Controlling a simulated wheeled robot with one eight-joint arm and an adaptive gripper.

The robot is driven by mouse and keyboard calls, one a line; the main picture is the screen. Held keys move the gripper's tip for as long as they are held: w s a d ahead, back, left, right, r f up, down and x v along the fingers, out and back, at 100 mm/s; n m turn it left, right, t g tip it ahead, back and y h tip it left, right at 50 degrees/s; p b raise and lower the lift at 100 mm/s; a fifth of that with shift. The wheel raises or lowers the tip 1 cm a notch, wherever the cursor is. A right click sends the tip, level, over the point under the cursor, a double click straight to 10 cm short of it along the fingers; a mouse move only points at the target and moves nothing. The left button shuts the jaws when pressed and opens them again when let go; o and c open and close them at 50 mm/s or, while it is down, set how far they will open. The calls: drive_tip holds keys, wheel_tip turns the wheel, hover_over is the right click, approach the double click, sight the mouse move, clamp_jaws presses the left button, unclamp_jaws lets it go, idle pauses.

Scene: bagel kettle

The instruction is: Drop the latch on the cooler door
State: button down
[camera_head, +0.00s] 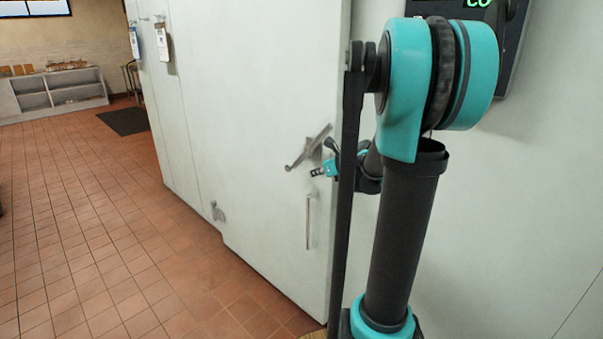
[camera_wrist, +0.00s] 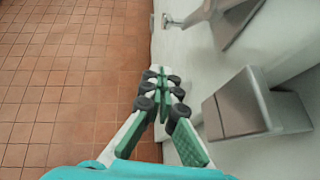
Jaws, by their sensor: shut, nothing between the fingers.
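The cooler door (camera_head: 250,110) is a large pale panel and looks shut. Its latch (camera_head: 308,148) is a grey metal lever, tilted with its right end up. My gripper (camera_head: 317,172) is beside the door, just below and right of the lever. In the wrist view my gripper (camera_wrist: 160,76) has its fingertips together, with nothing between them. A grey metal bar (camera_wrist: 228,22), apparently the latch lever, shows at the top right, apart from the fingers. A grey block bracket (camera_wrist: 240,108) sticks out to the right of the fingers.
A vertical pull handle (camera_head: 308,221) is below the latch. A small metal fitting (camera_head: 217,211) is low on the left of the door. A dark control box (camera_head: 512,45) hangs at the upper right. The tiled floor (camera_head: 90,220) at left is clear.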

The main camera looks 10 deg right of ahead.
sight(289, 167)
drive_tip(key=w+r+x, duration=0.1)
drive_tip(key=r+x, duration=0.1)
drive_tip(key=x, duration=1)
drive_tip(key=shift+w+a, duration=0.4)
drive_tip(key=shift+w+a+r+t+y, duration=0.15)
drive_tip(key=shift+w+a+t+y, duration=0.2)
drive_tip(key=shift+t+y, duration=0.15)
drive_tip(key=shift+w+a+r+t+y, duration=0.3)
drive_tip(key=shift+w+t, duration=0.15)
drive_tip(key=shift+t, duration=0.25)
drive_tip(key=shift+w+a+r, duration=0.3)
drive_tip(key=shift+w+r, duration=0.1)
drive_tip(key=shift+r, duration=0.2)
drive_tip(key=shift+w+a+r, duration=0.3)
drive_tip(key=shift+w+r, duration=0.1)
drive_tip(key=shift+r, duration=0.2)
drive_tip(key=shift+w+a+r, duration=0.25)
drive_tip(key=shift+w+r, duration=0.15)
drive_tip(key=shift+r, duration=0.3)
